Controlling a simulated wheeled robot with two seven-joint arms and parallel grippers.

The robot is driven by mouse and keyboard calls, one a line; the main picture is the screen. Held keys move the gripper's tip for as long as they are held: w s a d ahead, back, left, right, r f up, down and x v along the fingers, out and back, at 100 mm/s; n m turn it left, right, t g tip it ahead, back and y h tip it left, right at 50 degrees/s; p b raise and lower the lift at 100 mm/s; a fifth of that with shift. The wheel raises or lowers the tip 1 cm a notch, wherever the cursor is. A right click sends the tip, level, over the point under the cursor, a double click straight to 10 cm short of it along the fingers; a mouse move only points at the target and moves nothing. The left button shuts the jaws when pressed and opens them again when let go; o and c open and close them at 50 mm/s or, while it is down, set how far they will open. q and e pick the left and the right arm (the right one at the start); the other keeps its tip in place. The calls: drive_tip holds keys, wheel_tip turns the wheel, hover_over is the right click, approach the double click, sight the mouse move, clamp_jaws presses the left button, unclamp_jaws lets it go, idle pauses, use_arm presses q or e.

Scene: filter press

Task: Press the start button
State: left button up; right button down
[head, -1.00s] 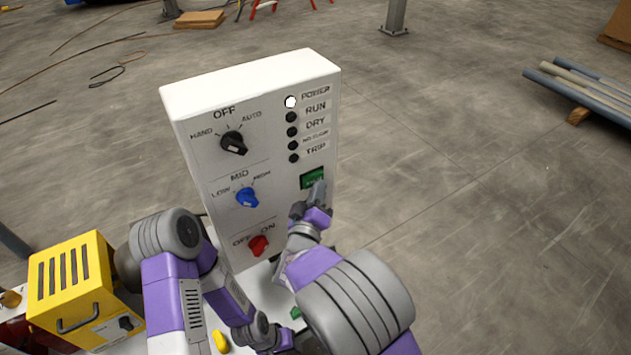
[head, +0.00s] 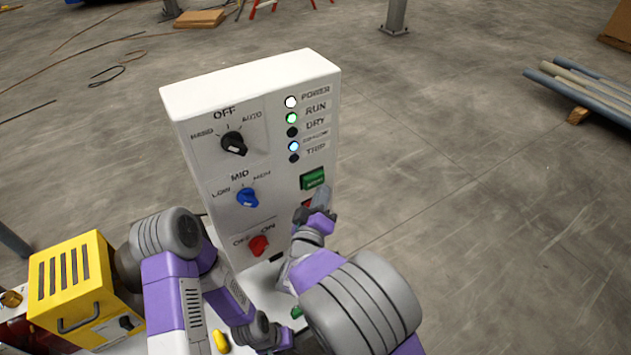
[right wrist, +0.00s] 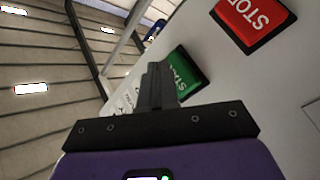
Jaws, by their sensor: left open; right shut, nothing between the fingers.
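The green start button (head: 312,179) is on the right side of the white control panel (head: 221,172). It also shows in the right wrist view (right wrist: 188,76). My right gripper (head: 323,197) is shut and empty, its fingertips just below the start button in the head view. In the right wrist view the shut fingers (right wrist: 156,86) partly overlap the button's left side; I cannot tell any gap. The red stop button (head: 307,204) is partly hidden behind the fingers and clear in the right wrist view (right wrist: 252,18). My left gripper (head: 268,338) is low, open, and mostly hidden.
Power (head: 291,102), run (head: 292,118) and a blue lamp (head: 294,147) are lit. A black knob (head: 234,144), blue knob (head: 247,198) and red switch (head: 258,246) sit left. A yellow box (head: 72,285) stands at lower left.

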drive_tip(key=shift+d, duration=0.1)
drive_tip(key=s+d, duration=0.1)
drive_tip(key=s, duration=0.1)
drive_tip(key=s+d, duration=0.1)
drive_tip(key=s, duration=0.1)
drive_tip(key=shift+d, duration=0.4)
idle(0.8)
drive_tip(key=s+d+f+m+g+y, duration=0.15)
drive_tip(key=d+f+g, duration=0.3)
drive_tip(key=f, duration=0.75)
drive_tip(key=s+d+f+m+g+y, duration=0.15)
drive_tip(key=d+f+g, duration=0.3)
drive_tip(key=f, duration=0.85)
drive_tip(key=s+f+m+g+y, duration=0.2)
drive_tip(key=s+f, duration=0.4)
drive_tip(key=s, duration=0.3)
drive_tip(key=s+f+m+g+y, duration=0.2)
drive_tip(key=s+f+m+g, duration=0.3)
drive_tip(key=s, duration=0.4)
drive_tip(key=shift+f+g+b, duration=0.35)
drive_tip(key=shift+f+g, duration=0.3)
drive_tip(key=shift+g, duration=0.45)
